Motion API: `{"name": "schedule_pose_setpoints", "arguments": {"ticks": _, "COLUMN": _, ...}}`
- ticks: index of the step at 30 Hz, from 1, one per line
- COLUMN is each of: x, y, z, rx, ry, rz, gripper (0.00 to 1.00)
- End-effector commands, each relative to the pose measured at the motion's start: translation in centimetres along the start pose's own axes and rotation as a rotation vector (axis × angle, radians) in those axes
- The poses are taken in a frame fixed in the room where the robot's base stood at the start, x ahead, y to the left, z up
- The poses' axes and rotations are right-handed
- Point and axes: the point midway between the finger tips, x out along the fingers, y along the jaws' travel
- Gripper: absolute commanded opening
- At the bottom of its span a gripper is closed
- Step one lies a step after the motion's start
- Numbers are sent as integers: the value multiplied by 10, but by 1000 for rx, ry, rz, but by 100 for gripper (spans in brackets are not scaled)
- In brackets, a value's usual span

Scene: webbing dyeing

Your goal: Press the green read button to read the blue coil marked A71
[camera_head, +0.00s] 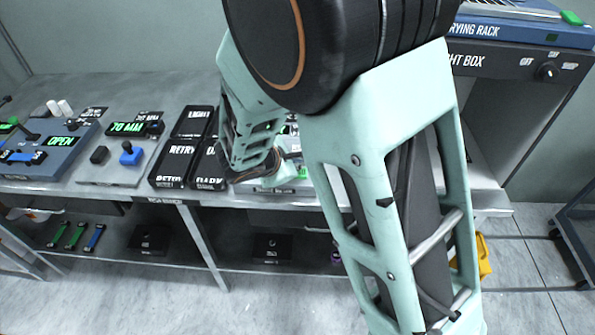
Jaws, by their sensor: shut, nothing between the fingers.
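My own arm fills the middle of the head view and hides the centre right of the bench. My gripper cannot be made out; its end is lost behind the arm links. A small pale device (272,187) shows partly at the bench's front edge, just below the far arm link. A small green patch (303,172) shows beside it, but I cannot tell whether it is the read button. No blue coil marked A71 can be made out.
The grey bench (120,85) holds a blue device reading OPEN (60,141), a 70 MM panel (127,128) with a blue knob (131,154), and black bins (172,165). A light box (487,62) stands right, under a drying rack (530,28). Green and blue bars (75,236) lie below.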

Motion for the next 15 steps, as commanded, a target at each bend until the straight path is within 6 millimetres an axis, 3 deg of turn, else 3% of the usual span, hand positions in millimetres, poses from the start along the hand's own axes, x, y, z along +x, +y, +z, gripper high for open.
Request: {"name": "schedule_pose_setpoints", "arguments": {"ticks": 15, "x": 6, "y": -4, "z": -4, "rx": 0, "ry": 0, "rz": 0, "gripper": 0}}
